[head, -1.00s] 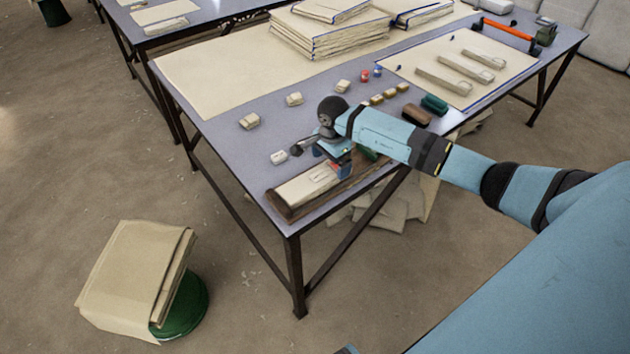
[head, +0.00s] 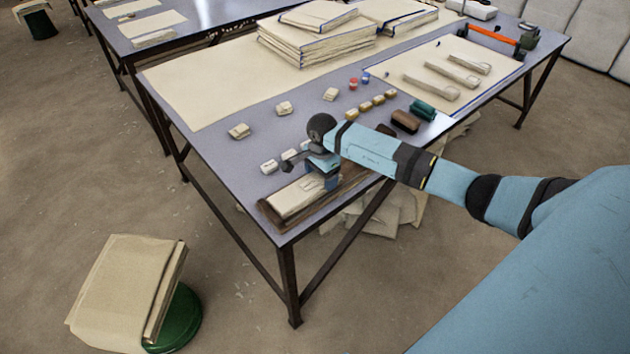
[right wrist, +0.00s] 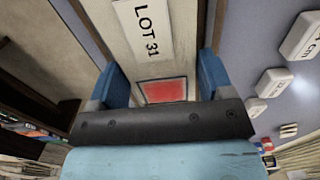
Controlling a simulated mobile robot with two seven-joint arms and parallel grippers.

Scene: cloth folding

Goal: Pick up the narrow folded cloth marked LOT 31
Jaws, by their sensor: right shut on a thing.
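The narrow folded cloth (head: 296,197) is pale cream and lies in a brown wooden tray (head: 270,216) at the near corner of the table. In the right wrist view the cloth (right wrist: 178,50) carries a white tag (right wrist: 145,32) reading LOT 31 and a red patch (right wrist: 163,91). My right gripper (head: 326,181) is over the cloth, its blue fingers on either side. In the right wrist view my right gripper (right wrist: 163,78) is shut on the cloth across its width. The fingertips are partly hidden by the gripper body. My left gripper is out of view.
Small white marked blocks (head: 269,166) stand beside the tray. Brown and green blocks (head: 423,109) lie farther right. Stacked folded cloths (head: 315,45) are at the back, and a board with narrow strips (head: 431,87) is at the right. A green stool with cloth (head: 180,318) stands on the floor.

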